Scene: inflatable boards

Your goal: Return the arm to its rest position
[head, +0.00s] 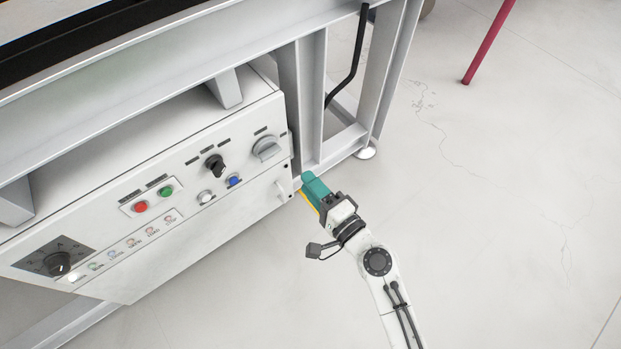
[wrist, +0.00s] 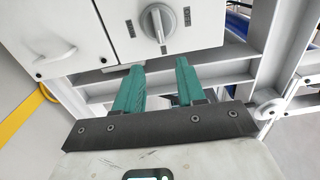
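My gripper (head: 312,184) has teal fingers and is at the lower right corner of the white control cabinet (head: 240,190) in the head view. In the wrist view my gripper (wrist: 160,66) has its two fingers apart, with nothing between them. The fingertips point towards the cabinet's lower edge, below a grey rotary knob (wrist: 157,22). I cannot tell how far the tips are from the cabinet. My arm (head: 385,275) reaches up from the bottom of the head view.
The cabinet carries a grey rotary switch (head: 266,147), a black knob (head: 214,163) and several coloured buttons. A grey steel frame (head: 312,95) with a black bent bar (head: 348,70) stands beside it. A red pole (head: 488,42) is at upper right. The floor (head: 500,190) on the right is clear.

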